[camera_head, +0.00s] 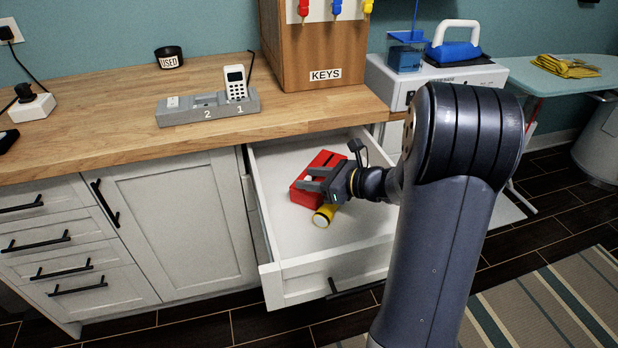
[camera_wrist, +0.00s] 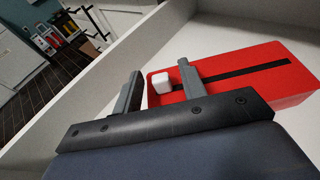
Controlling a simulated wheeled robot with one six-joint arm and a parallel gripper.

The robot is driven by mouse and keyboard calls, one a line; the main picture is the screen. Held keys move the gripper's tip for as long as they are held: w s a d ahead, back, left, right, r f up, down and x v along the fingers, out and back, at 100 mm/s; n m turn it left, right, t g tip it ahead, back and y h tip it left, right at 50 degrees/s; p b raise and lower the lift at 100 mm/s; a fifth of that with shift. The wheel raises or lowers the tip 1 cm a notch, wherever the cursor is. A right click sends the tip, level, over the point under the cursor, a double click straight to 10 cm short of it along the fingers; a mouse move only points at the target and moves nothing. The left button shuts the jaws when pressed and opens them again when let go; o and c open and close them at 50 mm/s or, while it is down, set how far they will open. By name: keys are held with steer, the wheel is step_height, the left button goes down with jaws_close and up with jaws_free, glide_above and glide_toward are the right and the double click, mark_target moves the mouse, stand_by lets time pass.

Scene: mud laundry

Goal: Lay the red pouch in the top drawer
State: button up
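The red pouch (camera_head: 324,159), box-shaped with a black stripe along its top, lies inside the open drawer (camera_head: 361,231) under the counter. It also fills the right of the wrist view (camera_wrist: 285,84). My gripper (camera_head: 304,179) is low inside the drawer at the pouch. Its two fingers are spread apart in the wrist view (camera_wrist: 158,82). One finger overlaps the pouch and the other is off its left end. A small white block (camera_wrist: 161,84) shows between the fingers, at the pouch's left end. Whether the fingers touch the pouch is unclear.
A yellow cylinder (camera_head: 325,215), like a torch, lies in the drawer against the pouch's near side. The drawer's right and front floor is bare. Above on the counter stand a grey dock (camera_head: 209,108) with a white handset and a wooden key cabinet (camera_head: 322,55).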

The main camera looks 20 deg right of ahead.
steer(key=p+v, duration=0.1)
steer(key=v, duration=1)
stand_by(0.9)
